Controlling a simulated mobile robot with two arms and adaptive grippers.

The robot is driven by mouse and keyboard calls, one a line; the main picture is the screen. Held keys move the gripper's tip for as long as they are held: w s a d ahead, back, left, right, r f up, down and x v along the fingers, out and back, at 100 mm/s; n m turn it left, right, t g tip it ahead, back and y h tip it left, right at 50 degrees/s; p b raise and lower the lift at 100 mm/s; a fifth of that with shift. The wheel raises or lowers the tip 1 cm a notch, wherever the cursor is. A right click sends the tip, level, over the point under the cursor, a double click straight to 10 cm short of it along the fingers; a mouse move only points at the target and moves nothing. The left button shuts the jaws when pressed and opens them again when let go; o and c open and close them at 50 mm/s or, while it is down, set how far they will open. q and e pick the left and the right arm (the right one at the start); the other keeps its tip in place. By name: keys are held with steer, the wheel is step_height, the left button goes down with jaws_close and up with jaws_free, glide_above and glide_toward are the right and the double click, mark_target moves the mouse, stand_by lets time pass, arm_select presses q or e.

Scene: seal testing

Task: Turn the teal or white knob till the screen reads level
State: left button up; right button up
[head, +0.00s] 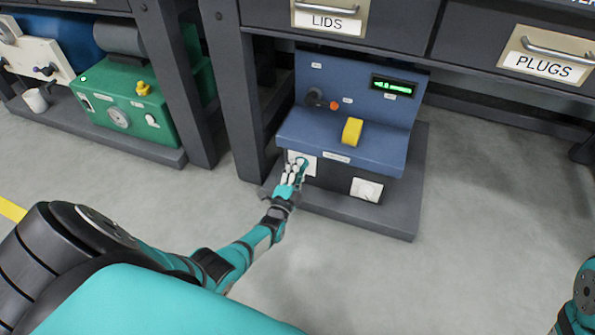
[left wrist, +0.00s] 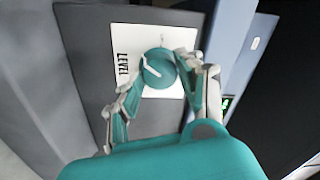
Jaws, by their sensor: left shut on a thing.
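The teal knob (left wrist: 157,66) with a white pointer line sits on a white plate (left wrist: 128,38) marked LEVEL, seen in the left wrist view. My left gripper (left wrist: 162,76) has one finger on each side of this knob and is shut on it. In the head view my left gripper (head: 298,165) reaches the front of the blue test bench and partly hides the knob. The white knob (head: 367,189) is on a plate further right on the same front. My right gripper is out of view.
A dark post (head: 228,90) stands close left. A green machine (head: 118,105) is further left. The floor in front is clear.

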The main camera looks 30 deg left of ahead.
arm_select(q)
steer(key=o, duration=1.2)
steer(key=shift+c, duration=0.2)
steer(key=v, duration=0.7)
steer(key=shift+s, duration=0.25)
steer(key=shift+d+f, duration=0.1)
